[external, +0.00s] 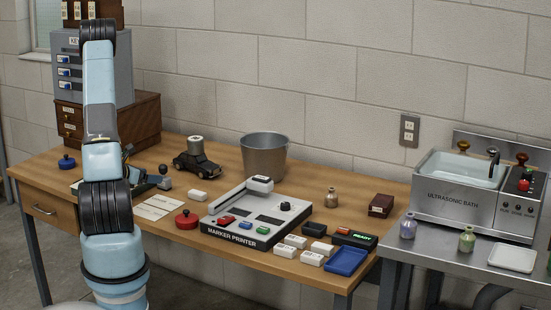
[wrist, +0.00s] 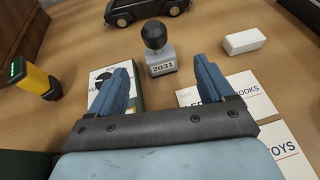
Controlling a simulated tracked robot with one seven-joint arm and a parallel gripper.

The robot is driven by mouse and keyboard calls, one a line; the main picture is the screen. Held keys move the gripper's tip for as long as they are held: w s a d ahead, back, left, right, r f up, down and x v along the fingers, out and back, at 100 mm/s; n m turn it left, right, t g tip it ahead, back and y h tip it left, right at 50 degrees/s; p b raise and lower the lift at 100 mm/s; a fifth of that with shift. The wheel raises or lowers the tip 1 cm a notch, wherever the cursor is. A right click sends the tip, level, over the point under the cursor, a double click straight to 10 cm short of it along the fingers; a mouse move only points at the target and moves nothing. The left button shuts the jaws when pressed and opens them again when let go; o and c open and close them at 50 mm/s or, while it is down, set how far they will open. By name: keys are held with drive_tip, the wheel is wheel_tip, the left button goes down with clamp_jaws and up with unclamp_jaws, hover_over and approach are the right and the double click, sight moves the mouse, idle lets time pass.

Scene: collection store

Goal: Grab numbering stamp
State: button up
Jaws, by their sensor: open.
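The numbering stamp (wrist: 161,64) has a grey block body marked 2031 and a round black knob. It stands upright on the wooden table. In the external view the stamp (external: 164,183) shows just right of my gripper (external: 144,181), partly crowded by it. In the wrist view my gripper (wrist: 163,72) is open, with its two blue fingers apart and nothing between them. The stamp is beyond the fingertips, centred in the gap and apart from both fingers.
A white block (wrist: 243,42), black toy car (wrist: 145,10) and yellow-black device (wrist: 35,78) are around. The marker printer (external: 255,220) and metal bucket (external: 265,157) stand farther right.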

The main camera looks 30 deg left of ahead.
drive_tip(key=x, duration=0.4)
drive_tip(key=shift+w, duration=0.1)
drive_tip(key=shift+r+x, duration=0.15)
drive_tip(key=shift+x, duration=1.2)
drive_tip(key=shift+r+x, duration=0.15)
drive_tip(key=shift+x, duration=1.2)
drive_tip(key=shift+w, duration=0.15)
drive_tip(key=shift+c, duration=0.3)
drive_tip(key=shift+a, duration=0.1)
drive_tip(key=c, duration=1.1)
